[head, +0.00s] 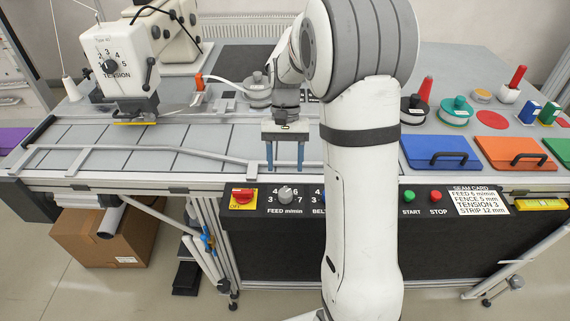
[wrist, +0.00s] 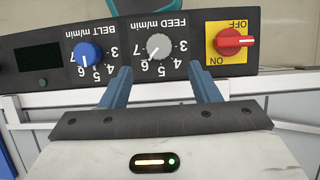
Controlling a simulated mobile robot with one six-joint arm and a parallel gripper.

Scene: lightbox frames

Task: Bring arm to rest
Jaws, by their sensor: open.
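My gripper (head: 285,154) has blue fingers that point down near the front edge of the sewing table, just above and behind the control panel. In the wrist view my gripper (wrist: 164,86) is open, with nothing between its fingers. Beyond the fingertips is the control panel (wrist: 125,75), seen upside down, with a grey FEED knob (wrist: 158,46), a blue BELT knob (wrist: 88,54) and a red rotary switch (wrist: 233,42) on yellow. My white arm rises through the middle of the head view and hides part of the table and panel.
A grey guide rail (head: 170,151) runs along the front of the belt. A white machine head marked TENSION (head: 118,60) stands at the left. Blue (head: 438,149) and orange (head: 512,151) handled lids lie at the right. A cardboard box (head: 105,240) is under the table.

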